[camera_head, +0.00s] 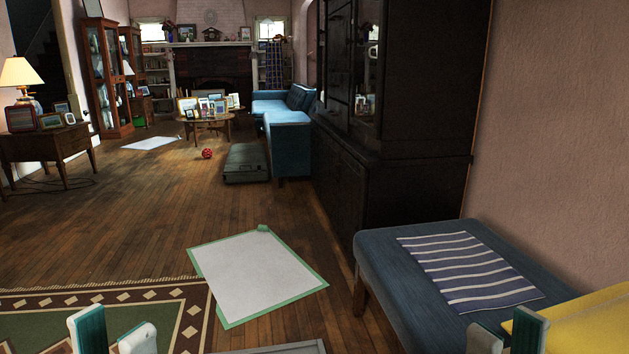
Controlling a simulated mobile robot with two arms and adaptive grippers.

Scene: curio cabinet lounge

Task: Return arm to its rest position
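My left gripper (112,329) shows at the bottom left edge, above the patterned rug. Its two fingers stand apart with nothing between them. My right gripper (507,329) shows at the bottom right edge, in front of the blue bench (385,255). The lower parts of both grippers and the arms are cut off by the frame.
A white sheet with green tape edges (258,270) lies on the wooden floor ahead. A striped cloth (465,268) and yellow cushion (590,325) are on the bench. A dark cabinet (400,130) stands behind it. The middle floor is mostly clear, with a red ball (207,153) farther off.

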